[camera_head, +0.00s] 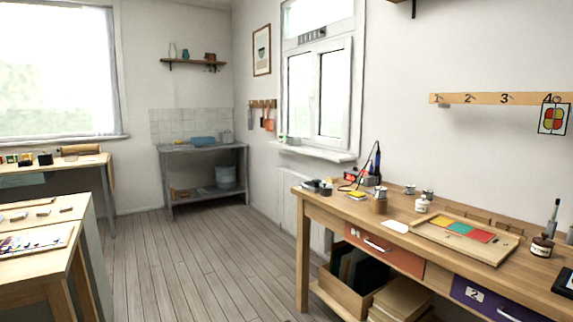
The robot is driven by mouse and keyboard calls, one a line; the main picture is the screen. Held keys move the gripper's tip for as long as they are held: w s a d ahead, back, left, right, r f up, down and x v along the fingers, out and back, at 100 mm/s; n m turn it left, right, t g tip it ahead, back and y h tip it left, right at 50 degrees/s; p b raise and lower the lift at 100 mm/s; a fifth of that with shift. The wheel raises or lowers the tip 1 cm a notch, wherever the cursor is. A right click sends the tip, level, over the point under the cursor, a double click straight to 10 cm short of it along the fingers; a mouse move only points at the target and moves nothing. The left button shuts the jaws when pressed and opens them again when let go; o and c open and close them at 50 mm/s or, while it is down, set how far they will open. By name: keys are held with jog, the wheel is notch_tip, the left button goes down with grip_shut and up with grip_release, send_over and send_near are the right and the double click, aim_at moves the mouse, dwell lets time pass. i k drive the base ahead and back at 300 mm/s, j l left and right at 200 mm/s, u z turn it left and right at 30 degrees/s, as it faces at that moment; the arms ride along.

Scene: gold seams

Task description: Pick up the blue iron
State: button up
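A slim upright tool with a dark blue handle (376,158), which looks like the blue iron, stands at the back left of the wooden workbench (400,252) on the right. It is near the wall below the window. A dark cable loops to its left, by a small device with a red display (351,177). The base of the tool is small and partly hidden by nearby items. My gripper does not show in this view.
Near the tool stand a brown cup (379,206), small metal jars (410,189) and a yellow pad (356,195). A tray of coloured sheets (466,239) lies farther right. The wooden floor (200,265) is clear between this bench and the left tables (40,215).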

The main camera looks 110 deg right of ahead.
aim_at(378, 155)
jog(key=l+z, duration=0.15)
jog(key=z, duration=0.3)
jog(key=l+z, duration=0.2)
jog(key=z, duration=0.25)
jog(key=l+z, duration=0.2)
jog(key=z, duration=0.2)
jog(key=l+z, duration=0.15)
jog(key=z, duration=0.3)
jog(key=i+l+z, duration=0.1)
jog(key=z, duration=0.35)
